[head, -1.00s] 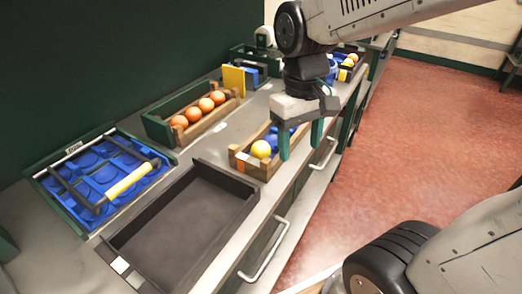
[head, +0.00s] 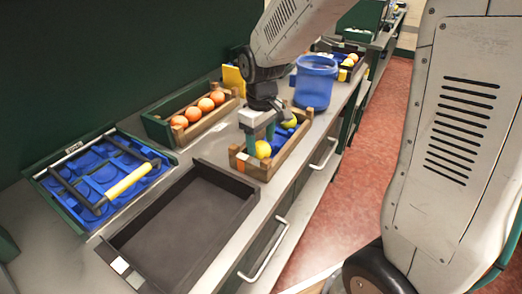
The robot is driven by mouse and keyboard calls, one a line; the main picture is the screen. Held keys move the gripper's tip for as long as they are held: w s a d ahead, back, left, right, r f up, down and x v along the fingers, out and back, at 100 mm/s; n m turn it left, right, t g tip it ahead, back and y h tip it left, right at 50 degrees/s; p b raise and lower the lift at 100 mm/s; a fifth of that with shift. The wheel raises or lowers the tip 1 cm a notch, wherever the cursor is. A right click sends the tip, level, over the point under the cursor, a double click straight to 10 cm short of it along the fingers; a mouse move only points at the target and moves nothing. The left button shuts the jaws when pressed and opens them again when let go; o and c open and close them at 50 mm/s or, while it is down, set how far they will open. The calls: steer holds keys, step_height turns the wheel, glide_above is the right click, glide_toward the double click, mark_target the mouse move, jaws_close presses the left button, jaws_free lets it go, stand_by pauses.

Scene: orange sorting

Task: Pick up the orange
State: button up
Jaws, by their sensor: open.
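Several oranges (head: 205,104) lie in a row in a wooden crate (head: 160,134) at the back of the counter. A yellow, lemon-like fruit (head: 263,149) lies at the near end of a second wooden crate (head: 262,171) with a blue insert, and another yellow fruit (head: 289,122) lies farther along it. My gripper (head: 260,145) is open and points down over the near part of this second crate, with green fingers close to the near yellow fruit. Nothing shows between the fingers, though they are partly hidden. The oranges are to the left of my gripper.
An empty dark tray (head: 180,225) lies in front. A blue tray (head: 100,178) with a yellow-handled bar is at the left. A blue bucket (head: 315,82) stands behind the second crate. A yellow block (head: 233,80) stands behind the orange crate.

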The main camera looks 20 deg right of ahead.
steer(key=shift+f, duration=0.85)
steer(key=c, duration=0.7)
steer(key=shift+c, duration=0.2)
